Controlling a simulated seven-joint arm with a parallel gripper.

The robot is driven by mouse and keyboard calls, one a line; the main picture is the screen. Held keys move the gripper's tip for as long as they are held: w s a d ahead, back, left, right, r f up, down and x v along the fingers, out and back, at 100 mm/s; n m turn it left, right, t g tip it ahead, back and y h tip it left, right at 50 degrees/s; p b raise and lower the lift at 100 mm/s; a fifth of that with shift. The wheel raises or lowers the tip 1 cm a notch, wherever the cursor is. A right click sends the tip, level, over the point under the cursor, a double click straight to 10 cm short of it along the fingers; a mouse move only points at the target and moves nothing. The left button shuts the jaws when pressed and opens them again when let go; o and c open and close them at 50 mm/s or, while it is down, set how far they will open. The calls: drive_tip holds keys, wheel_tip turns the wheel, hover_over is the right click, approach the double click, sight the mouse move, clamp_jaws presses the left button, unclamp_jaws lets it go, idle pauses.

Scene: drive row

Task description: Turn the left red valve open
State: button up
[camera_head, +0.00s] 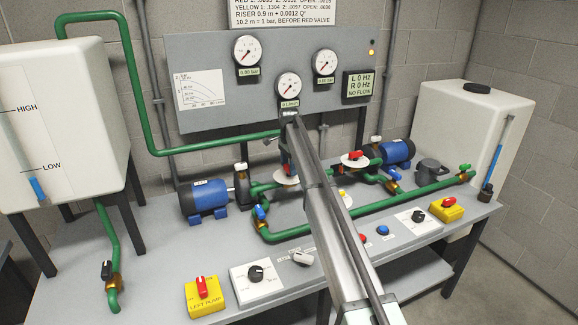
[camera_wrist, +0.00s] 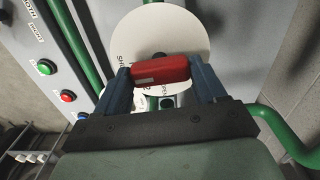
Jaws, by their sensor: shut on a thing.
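The left red valve has a red handle (camera_wrist: 160,69) in front of a round white dial (camera_wrist: 150,35), which carries small dark lettering, partly "SHU". My gripper (camera_wrist: 160,72) has its two blue-grey fingers at the two ends of the red handle and is shut on it. The handle's angle against the dial marks cannot be read. The right red valve (camera_head: 355,155) stands on its own white dial, apart from my gripper.
Green pipes (camera_head: 330,221) run across the bench around the valve. A blue left pump (camera_head: 205,200) and a blue right pump (camera_head: 397,152) stand either side. The gauge panel (camera_head: 215,60) is behind. Knobs and a yellow left pump switch (camera_head: 203,297) line the front edge.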

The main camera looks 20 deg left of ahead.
drive_tip(key=n, duration=0.3)
drive_tip(key=shift+n, duration=0.4)
drive_tip(key=n, duration=0.4)
drive_tip(key=shift+n, duration=0.3)
drive_tip(key=n, duration=0.4)
drive_tip(key=shift+n, duration=2.4)
drive_tip(key=o, duration=1)
drive_tip(key=shift+o, duration=0.2)
drive_tip(key=shift+r, duration=0.1)
wheel_tip(320, 180, up, 14)
